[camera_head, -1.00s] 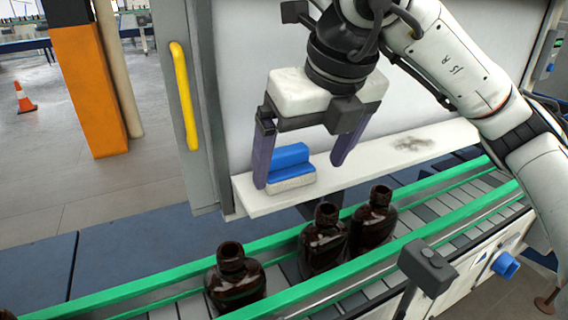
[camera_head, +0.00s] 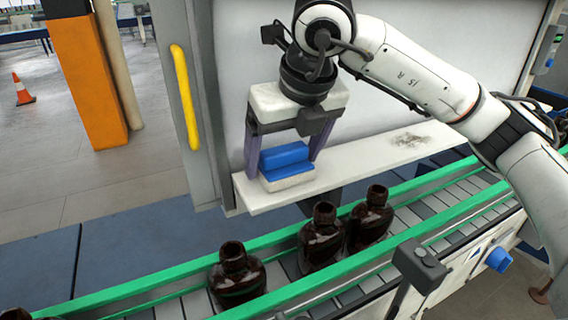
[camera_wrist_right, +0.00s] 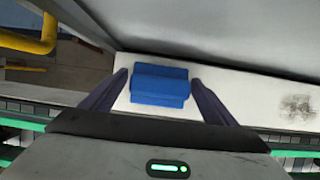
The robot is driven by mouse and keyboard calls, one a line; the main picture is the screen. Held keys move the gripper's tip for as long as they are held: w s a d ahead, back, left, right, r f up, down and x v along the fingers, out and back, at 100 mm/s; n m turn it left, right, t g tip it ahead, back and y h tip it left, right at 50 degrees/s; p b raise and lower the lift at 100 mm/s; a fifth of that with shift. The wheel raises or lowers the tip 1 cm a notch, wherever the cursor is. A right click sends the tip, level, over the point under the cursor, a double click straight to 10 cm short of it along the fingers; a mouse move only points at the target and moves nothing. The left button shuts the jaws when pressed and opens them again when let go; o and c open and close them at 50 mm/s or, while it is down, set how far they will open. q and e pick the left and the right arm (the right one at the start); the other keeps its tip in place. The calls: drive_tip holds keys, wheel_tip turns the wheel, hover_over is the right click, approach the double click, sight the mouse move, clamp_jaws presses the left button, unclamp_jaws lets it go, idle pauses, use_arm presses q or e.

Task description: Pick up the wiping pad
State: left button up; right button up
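The wiping pad (camera_head: 287,163) has a blue stepped top and a white base. It rests on the white shelf (camera_head: 375,160), near the shelf's left end. My right gripper (camera_head: 282,162) is open around the pad, with one finger on each side. In the right wrist view the pad (camera_wrist_right: 160,85) lies between the fingertips (camera_wrist_right: 158,80), with a small gap visible on both sides. My left gripper is not in view.
Several dark bottles (camera_head: 236,275) stand on the conveyor between green rails (camera_head: 440,183) in front of the shelf. A grey smudge (camera_head: 409,140) marks the shelf right of the pad. A yellow handle (camera_head: 186,97) is at left.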

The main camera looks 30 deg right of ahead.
sight(277, 147)
drive_tip(key=c, duration=0.9)
drive_tip(key=shift+r, duration=0.15)
drive_tip(key=shift+r, duration=0.2)
drive_tip(key=r, duration=0.1)
drive_tip(key=a+r+b, duration=0.1)
drive_tip(key=shift+s+r, duration=0.1)
drive_tip(key=shift+r, duration=0.3)
drive_tip(key=s+a, duration=0.1)
drive_tip(key=a, duration=0.4)
drive_tip(key=s+a+b, duration=0.1)
drive_tip(key=s+a, duration=0.1)
drive_tip(key=a, duration=0.4)
drive_tip(key=s+a+b, duration=0.1)
drive_tip(key=s+a, duration=0.1)
drive_tip(key=a, duration=0.3)
drive_tip(key=shift+a, duration=0.15)
